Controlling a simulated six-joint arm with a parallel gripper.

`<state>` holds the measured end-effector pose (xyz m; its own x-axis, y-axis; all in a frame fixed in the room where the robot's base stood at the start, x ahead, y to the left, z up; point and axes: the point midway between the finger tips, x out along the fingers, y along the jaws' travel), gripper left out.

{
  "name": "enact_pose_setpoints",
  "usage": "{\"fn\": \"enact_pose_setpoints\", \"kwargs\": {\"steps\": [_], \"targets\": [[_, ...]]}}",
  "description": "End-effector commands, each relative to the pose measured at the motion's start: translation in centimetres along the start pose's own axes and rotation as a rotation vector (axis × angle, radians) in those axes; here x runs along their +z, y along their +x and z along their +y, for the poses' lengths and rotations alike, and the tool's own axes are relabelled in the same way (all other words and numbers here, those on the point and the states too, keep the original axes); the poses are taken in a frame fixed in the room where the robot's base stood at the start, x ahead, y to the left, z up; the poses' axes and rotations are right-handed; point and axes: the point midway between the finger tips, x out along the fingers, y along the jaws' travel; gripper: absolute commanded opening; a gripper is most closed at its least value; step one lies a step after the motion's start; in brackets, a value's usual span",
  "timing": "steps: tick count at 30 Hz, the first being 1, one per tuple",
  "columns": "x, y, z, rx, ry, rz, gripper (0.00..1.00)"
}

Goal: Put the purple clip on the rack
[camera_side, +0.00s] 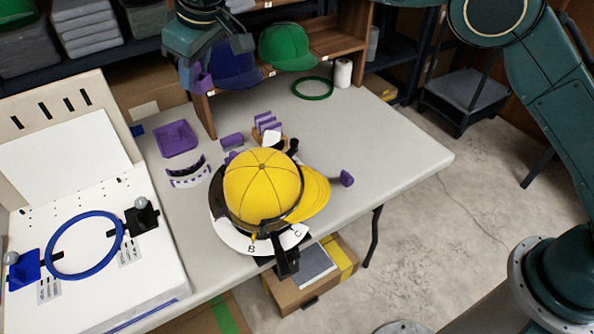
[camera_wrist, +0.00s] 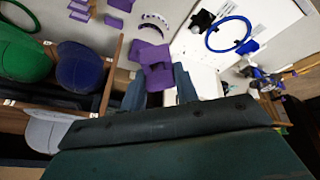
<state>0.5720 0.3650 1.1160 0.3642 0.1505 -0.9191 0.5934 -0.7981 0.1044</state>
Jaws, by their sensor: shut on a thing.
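My gripper (camera_side: 200,78) is raised at the top of the side view, in front of the wooden shelf. It is shut on a purple clip (camera_side: 203,82), which shows between the fingers in the wrist view (camera_wrist: 159,76). A small wooden rack (camera_side: 284,141) stands on the table behind the yellow cap, with several purple clips (camera_side: 267,121) upright in it. The rack is below and to the right of my gripper in the side view. One purple clip (camera_side: 232,140) lies left of the rack, and another purple piece (camera_side: 346,178) lies alone to the right.
A yellow cap (camera_side: 262,180) on a black and white hoop stand fills the middle of the table. A purple tray (camera_side: 176,138) sits left. The shelf (camera_side: 318,45) holds blue and green caps. An embroidery board with a blue hoop (camera_side: 85,274) is far left. The right tabletop is mostly clear.

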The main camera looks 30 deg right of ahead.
Motion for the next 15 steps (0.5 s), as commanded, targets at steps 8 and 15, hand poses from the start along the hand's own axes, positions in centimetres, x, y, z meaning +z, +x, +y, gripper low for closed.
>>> {"fn": "enact_pose_setpoints", "kwargs": {"steps": [8,15], "targets": [[1.7,2.1,3.7,0.029,0.114,-0.022,0.09],[5.7,5.5,9.9,0.083,0.323,-0.056,0.09]]}}
